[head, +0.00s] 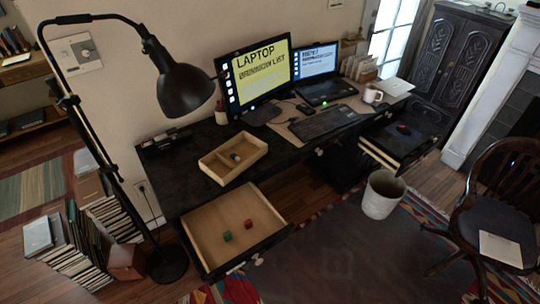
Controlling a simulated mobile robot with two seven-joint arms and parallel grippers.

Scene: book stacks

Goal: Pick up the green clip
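A small green object, which looks like the green clip (227,236), lies in the open lower-left drawer (203,222) of the black desk. It is too small to make out its exact shape. A small red object (248,224) lies to its right in the same drawer, a little apart from it. Neither of my grippers is in view.
A wooden tray (211,169) with a small dark object sits on the desk (180,186) behind the drawer. A lamp (186,90) overhangs the desk's left side. A white bin (382,195) and a chair (497,200) stand right. A right drawer (378,155) is open.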

